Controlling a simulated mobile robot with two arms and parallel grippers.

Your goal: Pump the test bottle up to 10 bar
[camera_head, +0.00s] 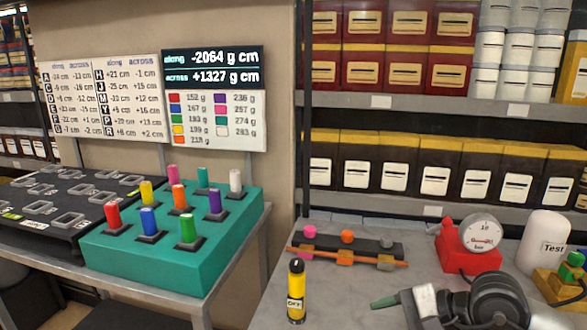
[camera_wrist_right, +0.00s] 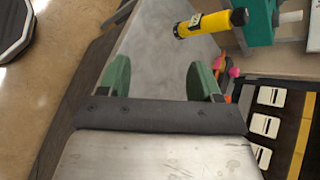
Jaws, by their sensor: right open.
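The white test bottle (camera_head: 543,245), labelled "Test", stands upright at the right of the grey bench. A round white gauge (camera_head: 482,232) sits on a red base (camera_head: 452,246) left of the bottle; its reading is too small to tell. A yellow cylinder with black ends and an "OFF" label (camera_head: 296,291) stands at the bench's front left; it also shows in the right wrist view (camera_wrist_right: 210,23). My right gripper (camera_head: 386,300) is right of this cylinder, apart from it. In the right wrist view its green fingers (camera_wrist_right: 159,80) are spread and empty. My left gripper is out of view.
A dark rack (camera_head: 370,243) with pink, orange and grey knobs and an orange bar lies behind my right gripper. A yellow block (camera_head: 552,286) with green parts is at the right edge. A teal peg box (camera_head: 150,255) stands on another table. Shelves (camera_head: 400,208) close off the back.

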